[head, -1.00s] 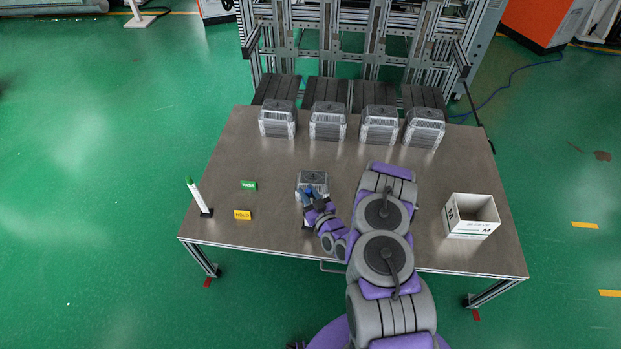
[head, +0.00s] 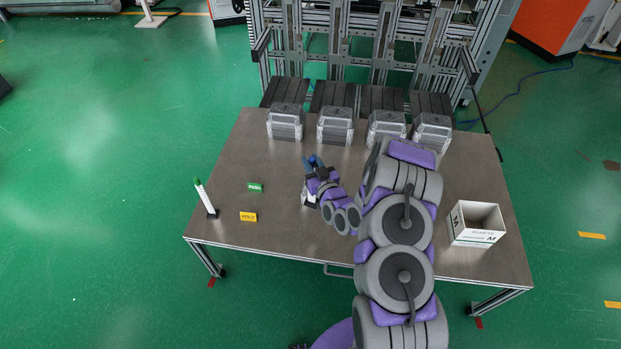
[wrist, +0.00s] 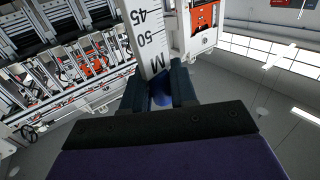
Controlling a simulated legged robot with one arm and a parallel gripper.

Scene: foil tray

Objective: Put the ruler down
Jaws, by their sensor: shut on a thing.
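In the wrist view a white ruler (wrist: 146,32) with black marks, 45, 50 and the letter M, stands between the jaws of my gripper (wrist: 162,80), which is shut on its end. The ruler runs up and out of the top of that view. In the head view my gripper (head: 314,161) is over the middle of the table, its blue fingers pointing toward the back. The ruler cannot be made out in the head view. A small light, silvery patch, probably the single foil tray (head: 308,200), shows below my gripper, mostly hidden by it.
An open white box (head: 475,236) is at the right.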

